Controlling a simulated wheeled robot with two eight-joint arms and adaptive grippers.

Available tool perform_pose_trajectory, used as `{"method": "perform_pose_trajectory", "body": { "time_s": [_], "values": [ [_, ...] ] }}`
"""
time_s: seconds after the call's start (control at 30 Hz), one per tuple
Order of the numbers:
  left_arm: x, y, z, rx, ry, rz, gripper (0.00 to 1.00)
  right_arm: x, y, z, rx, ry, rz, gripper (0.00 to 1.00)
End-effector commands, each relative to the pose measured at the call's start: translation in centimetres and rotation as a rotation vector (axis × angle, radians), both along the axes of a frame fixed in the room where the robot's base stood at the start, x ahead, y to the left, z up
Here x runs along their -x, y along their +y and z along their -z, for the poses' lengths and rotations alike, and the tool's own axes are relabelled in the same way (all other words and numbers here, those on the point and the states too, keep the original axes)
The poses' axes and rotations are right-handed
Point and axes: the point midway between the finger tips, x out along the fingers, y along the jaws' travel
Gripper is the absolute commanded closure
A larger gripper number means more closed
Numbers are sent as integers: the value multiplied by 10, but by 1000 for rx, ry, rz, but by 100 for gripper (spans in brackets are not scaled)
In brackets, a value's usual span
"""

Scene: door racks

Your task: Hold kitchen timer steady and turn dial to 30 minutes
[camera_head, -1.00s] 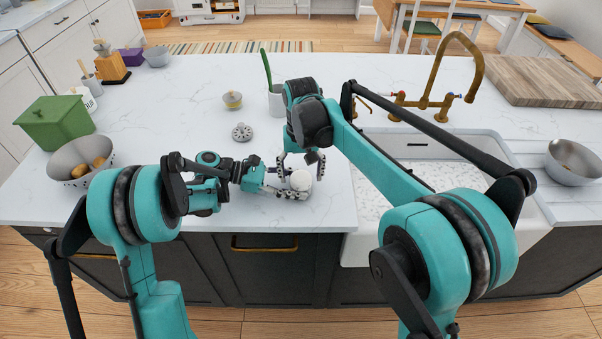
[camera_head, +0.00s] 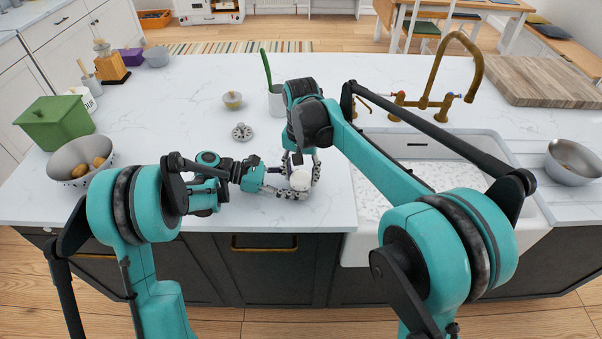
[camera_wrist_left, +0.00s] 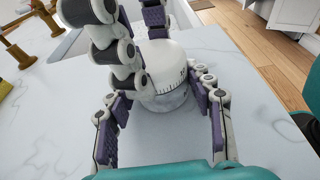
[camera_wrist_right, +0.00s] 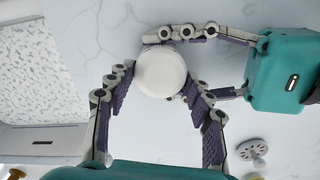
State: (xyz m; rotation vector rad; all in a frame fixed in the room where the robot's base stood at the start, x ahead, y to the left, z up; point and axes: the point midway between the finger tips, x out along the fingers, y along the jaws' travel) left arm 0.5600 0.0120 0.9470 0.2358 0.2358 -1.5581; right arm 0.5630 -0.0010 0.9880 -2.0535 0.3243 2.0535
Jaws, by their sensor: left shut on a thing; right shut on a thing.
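The white round kitchen timer (camera_head: 299,181) stands on the marble counter in front of the sink's left side. In the left wrist view the timer (camera_wrist_left: 168,80) shows a dark tick scale around its side; I cannot read the set value. My left gripper (camera_head: 287,187) comes in low from the left and is shut on the timer's lower part. My right gripper (camera_head: 302,172) reaches down from above, shut on the timer's upper part. In the right wrist view the plain white top (camera_wrist_right: 161,74) sits between both sets of fingers.
A holder (camera_head: 277,101) with a green-handled tool stands farther back. The sink (camera_head: 425,150) is right; a bowl (camera_head: 64,158) and green box (camera_head: 55,122) are left.

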Motion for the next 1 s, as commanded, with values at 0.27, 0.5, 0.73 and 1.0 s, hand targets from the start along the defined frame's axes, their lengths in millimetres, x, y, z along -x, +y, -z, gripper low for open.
{"method": "perform_pose_trajectory", "body": {
  "time_s": [0.27, 0.5, 0.73, 1.0],
  "values": [
    [0, 0, 0, 1, 0, 0, 64, 0, 0, 0, 0, 0, 31, 77],
    [0, 0, 0, 1, 0, 0, 64, 0, 0, 0, 0, 0, 29, 27],
    [0, 0, 0, 1, 0, 0, 64, 0, 0, -1, 0, 0, 28, 27],
    [0, 0, 0, 1, 0, 0, 64, 0, 0, -37, 0, 0, 28, 27]
  ]
}}
